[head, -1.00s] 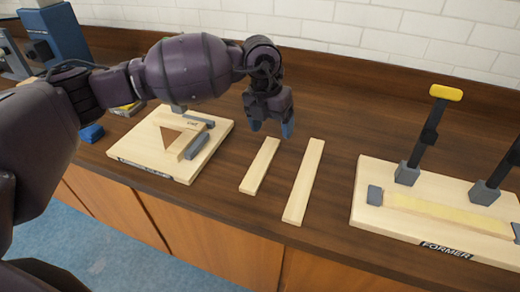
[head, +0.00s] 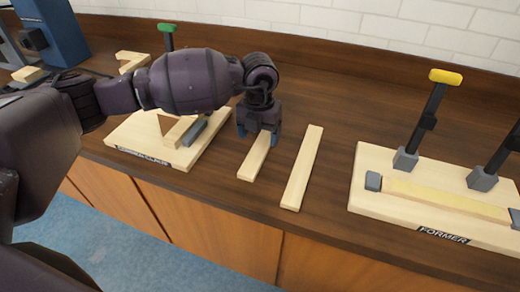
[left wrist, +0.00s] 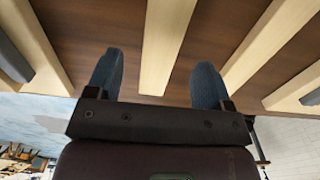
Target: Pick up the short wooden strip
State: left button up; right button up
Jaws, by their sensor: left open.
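The short wooden strip (head: 254,162) lies flat on the brown worktop, left of a longer pale strip (head: 302,168). My left gripper (head: 258,133) is open over the far part of the short strip, its blue-grey fingertips on either side of it. The gripper hides the strip's far end in the head view. In the left wrist view the short strip (left wrist: 166,45) runs between the two open fingers (left wrist: 155,82), with a gap on both sides. The longer strip (left wrist: 262,42) lies to the right there. My right gripper is not in view.
A jig board (head: 130,138) with grey blocks and a green-topped clamp (head: 167,30) stands on the left. A board labelled FORMER (head: 370,205) with a yellow-handled clamp (head: 445,77) stands on the right. Bare worktop lies between the long strip and this board.

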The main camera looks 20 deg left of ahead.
aim_at(260, 148)
pick_arm(q)
notch_tip(260, 148, down, 4)
jog(key=shift+d+f, duration=0.1)
jog(key=c, duration=1)
jog(key=shift+c, duration=0.2)
jog(key=shift+r, duration=0.25)
